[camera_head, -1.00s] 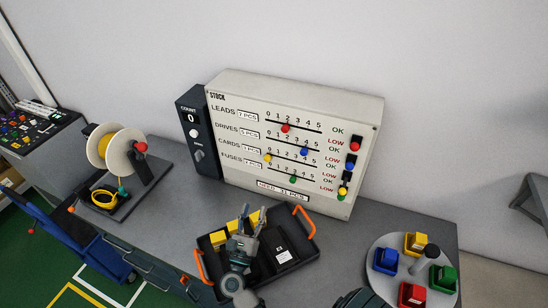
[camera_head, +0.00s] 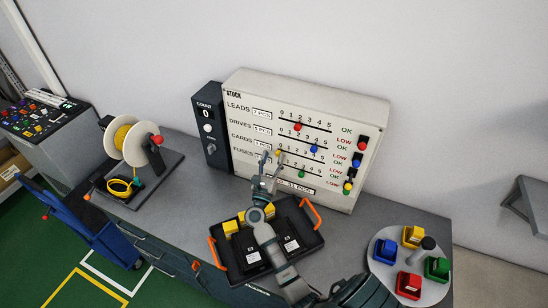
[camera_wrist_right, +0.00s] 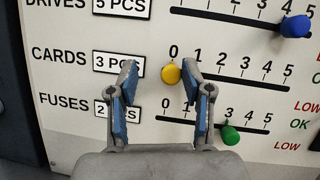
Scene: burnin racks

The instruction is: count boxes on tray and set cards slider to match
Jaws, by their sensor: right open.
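The white STOCK panel (camera_head: 300,95) stands at the back of the bench. Its CARDS slider has a yellow knob (camera_wrist_right: 171,74) at 0 on a scale to 5. My right gripper (camera_wrist_right: 160,76) is open in front of the panel, one finger on each side of the yellow knob; contact is not clear. In the head view the right gripper (camera_head: 269,160) reaches up over the tray. The dark tray (camera_head: 312,238) with orange handles holds black boxes with white labels (camera_head: 290,245) and yellow boxes (camera_head: 231,227). My arm hides part of it. My left gripper is out of view.
A blue knob (camera_wrist_right: 294,24) sits on the DRIVES row above and a green knob (camera_wrist_right: 229,135) on FUSES below, near 3. A COUNT unit (camera_head: 208,128) showing 0 stands left of the panel. A spool stand (camera_head: 137,146) and a round plate with coloured blocks (camera_head: 381,270) flank the tray.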

